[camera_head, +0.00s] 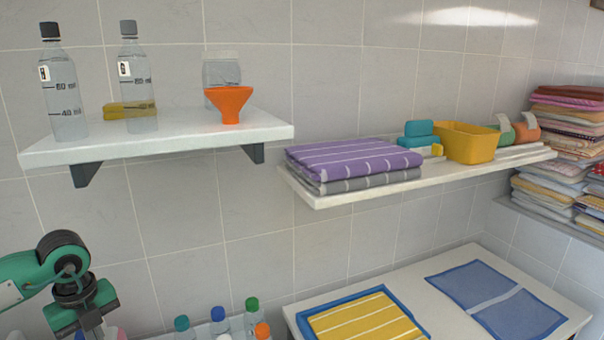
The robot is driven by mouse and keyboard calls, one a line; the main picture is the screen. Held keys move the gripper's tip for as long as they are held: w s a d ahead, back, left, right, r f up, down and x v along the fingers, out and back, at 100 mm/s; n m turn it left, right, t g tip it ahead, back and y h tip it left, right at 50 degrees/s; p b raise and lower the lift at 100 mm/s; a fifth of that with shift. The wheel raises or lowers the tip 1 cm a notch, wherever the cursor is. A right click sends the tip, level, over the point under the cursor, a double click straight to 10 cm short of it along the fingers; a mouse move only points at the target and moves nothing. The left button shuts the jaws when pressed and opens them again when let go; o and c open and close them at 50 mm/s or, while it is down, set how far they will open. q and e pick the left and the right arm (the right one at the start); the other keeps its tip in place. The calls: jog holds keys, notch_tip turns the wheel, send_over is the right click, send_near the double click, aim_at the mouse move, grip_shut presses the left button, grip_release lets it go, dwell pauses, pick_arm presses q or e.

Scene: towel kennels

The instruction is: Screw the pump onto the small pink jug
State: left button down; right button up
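My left arm comes in at the lower left, and its gripper (94,328) points down at the bottom edge. The fingertips are too small and cut off to show whether they are open or shut. A pale pinkish thing (113,333) shows beside the gripper at the bottom edge; I cannot tell whether it is the small pink jug or whether the gripper touches it. I cannot make out a pump. My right gripper is not in view.
Several capped bottles (218,321) stand at the bottom, right of the gripper. A white upper shelf (190,131) holds clear bottles and an orange funnel (229,103). Another shelf (330,200) holds folded towels and a yellow tub (468,143). A blue tray (345,298) lies on a white table.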

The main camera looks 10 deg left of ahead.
pick_arm(q)
notch_tip(320, 180, up, 5)
jog(key=p, duration=0.2)
jog(key=shift+r+p, duration=0.2)
jog(key=shift+p, duration=0.2)
